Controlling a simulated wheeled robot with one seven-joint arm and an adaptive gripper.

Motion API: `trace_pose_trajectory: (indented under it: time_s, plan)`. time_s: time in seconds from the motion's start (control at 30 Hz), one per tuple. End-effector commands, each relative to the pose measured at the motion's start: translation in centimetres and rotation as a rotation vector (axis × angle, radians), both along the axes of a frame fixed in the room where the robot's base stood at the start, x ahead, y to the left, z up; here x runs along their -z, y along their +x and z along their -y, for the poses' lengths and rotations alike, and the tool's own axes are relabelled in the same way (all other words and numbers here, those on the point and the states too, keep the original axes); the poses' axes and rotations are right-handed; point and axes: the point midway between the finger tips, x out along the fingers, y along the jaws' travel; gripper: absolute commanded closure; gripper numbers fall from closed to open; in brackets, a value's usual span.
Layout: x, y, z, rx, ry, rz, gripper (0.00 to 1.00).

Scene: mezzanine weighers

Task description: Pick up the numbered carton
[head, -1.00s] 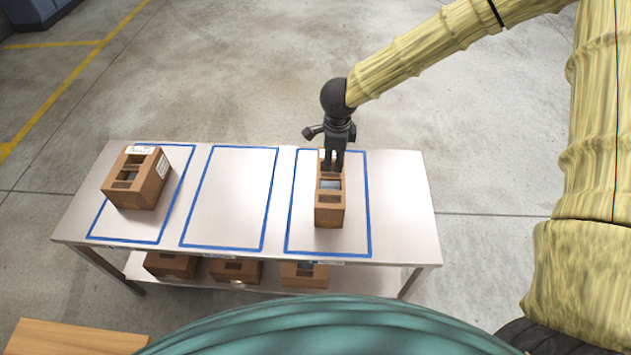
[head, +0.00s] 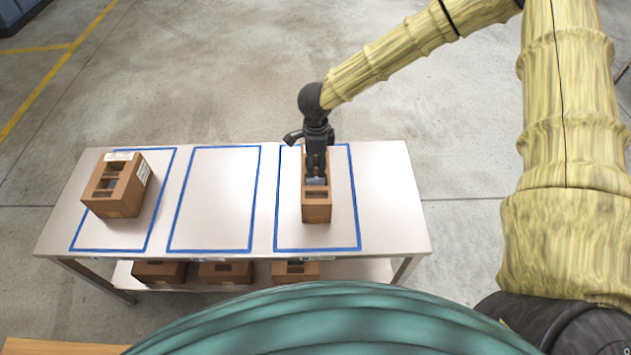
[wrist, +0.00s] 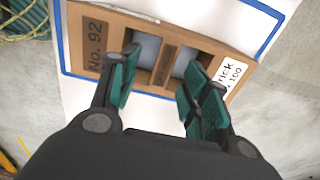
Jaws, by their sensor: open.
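A brown carton (head: 317,212) stands in the right blue-outlined area of the table. In the wrist view the same carton (wrist: 168,47) shows "No. 92" on one end, a white label at the other, and two openings with a bar between them. My gripper (head: 316,178) is over this carton. In the wrist view my gripper (wrist: 160,90) is open, its green-padded fingers apart over the openings and the bar between them. I cannot tell whether the fingertips touch the carton. A second carton (head: 110,195) with white labels sits in the left outlined area, slightly turned.
The middle outlined area (head: 215,200) of the table is empty. Several brown cartons (head: 225,272) stand on the lower shelf. A wooden surface (head: 60,347) is at the bottom left. Open concrete floor lies behind the table.

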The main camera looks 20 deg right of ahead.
Motion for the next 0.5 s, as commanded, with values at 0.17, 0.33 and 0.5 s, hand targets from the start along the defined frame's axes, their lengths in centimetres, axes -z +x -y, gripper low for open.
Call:
trace_pose_trajectory:
  time_s: [0.17, 0.33, 0.5]
  plan:
    - [1.8, 0.3, 0.1, 0.0, 0.0, -0.002, 0.54]
    - [3.7, 0.5, 0.2, -0.002, 0.0, -0.001, 0.54]
    - [4.7, 0.5, 0.2, -0.001, 0.0, 0.0, 0.54]
